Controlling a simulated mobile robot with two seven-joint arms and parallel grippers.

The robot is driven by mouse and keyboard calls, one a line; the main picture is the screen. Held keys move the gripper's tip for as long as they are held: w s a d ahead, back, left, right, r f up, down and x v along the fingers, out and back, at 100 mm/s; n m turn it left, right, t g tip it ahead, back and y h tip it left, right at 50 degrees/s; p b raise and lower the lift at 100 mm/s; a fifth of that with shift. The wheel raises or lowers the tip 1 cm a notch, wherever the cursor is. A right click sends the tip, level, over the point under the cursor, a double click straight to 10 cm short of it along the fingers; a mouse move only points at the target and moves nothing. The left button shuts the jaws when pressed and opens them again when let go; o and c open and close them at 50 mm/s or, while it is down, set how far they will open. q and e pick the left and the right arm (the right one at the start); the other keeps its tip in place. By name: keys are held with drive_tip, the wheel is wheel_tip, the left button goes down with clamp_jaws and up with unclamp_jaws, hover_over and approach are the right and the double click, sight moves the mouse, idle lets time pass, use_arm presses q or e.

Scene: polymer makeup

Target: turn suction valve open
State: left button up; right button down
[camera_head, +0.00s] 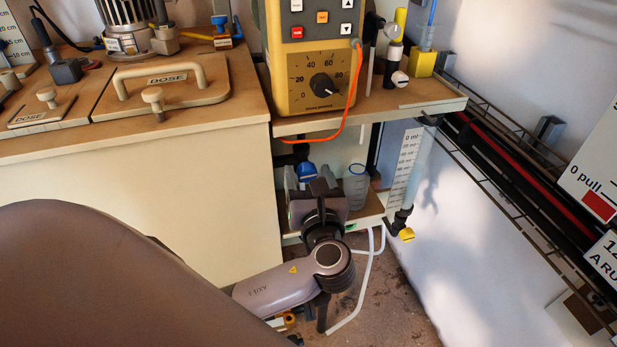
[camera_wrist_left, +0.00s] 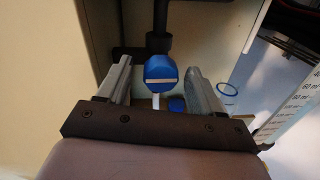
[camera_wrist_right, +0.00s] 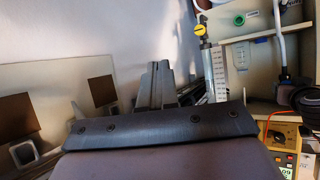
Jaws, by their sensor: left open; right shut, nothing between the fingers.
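A blue valve knob (camera_wrist_left: 159,70) with a white line across it sits on a dark vertical pipe (camera_wrist_left: 159,20) in the left wrist view. It also shows as a blue shape (camera_head: 306,172) in the cabinet opening in the head view. My left gripper (camera_wrist_left: 158,78) is open, with one finger on each side of the knob and gaps visible. In the head view the left gripper (camera_head: 308,184) reaches into the opening, and its wrist hides part of the shelf. My right gripper (camera_wrist_right: 160,72) is shut and empty, away from the blue knob.
A yellow valve (camera_head: 407,235) hangs on a pipe right of the opening, beside a scale strip. A clear cup (camera_head: 356,188) stands on the lower shelf, close right of my left gripper. The upper shelf (camera_head: 390,106) is above it. An orange cable (camera_head: 352,95) hangs from the yellow control box (camera_head: 311,60).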

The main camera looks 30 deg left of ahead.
use_arm(q)
drive_tip(key=c, duration=1.1)
drive_tip(key=shift+o, duration=0.2)
